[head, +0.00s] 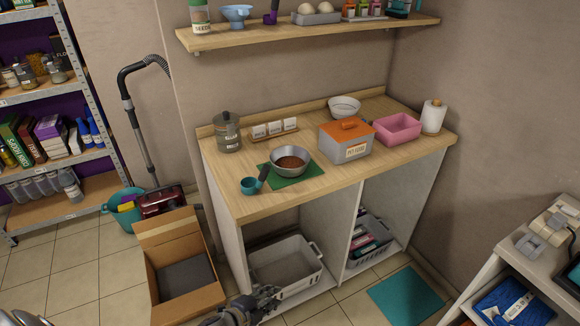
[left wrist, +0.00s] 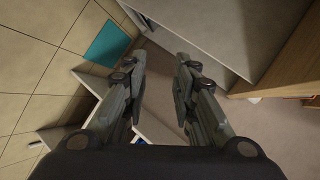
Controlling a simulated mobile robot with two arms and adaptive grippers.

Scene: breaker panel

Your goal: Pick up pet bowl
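The pet bowl (head: 291,160) is a steel-grey bowl with brown food in it. It stands upright on a green mat (head: 298,178) on the wooden counter. My left gripper (head: 268,296) is low in front of the counter, near the white bin on the lower shelf, well below and apart from the bowl. In the left wrist view the two fingers of my left gripper (left wrist: 158,62) are spread with nothing between them. The bowl is not in the left wrist view. My right gripper is not in view.
On the counter (head: 232,203), a teal scoop (head: 252,185) lies left of the bowl. A grey canister (head: 228,135) stands behind left, and a grey box with an orange lid (head: 346,141) is to the right. A shelf (head: 310,33) hangs above. A cardboard box (head: 182,262) stands on the floor.

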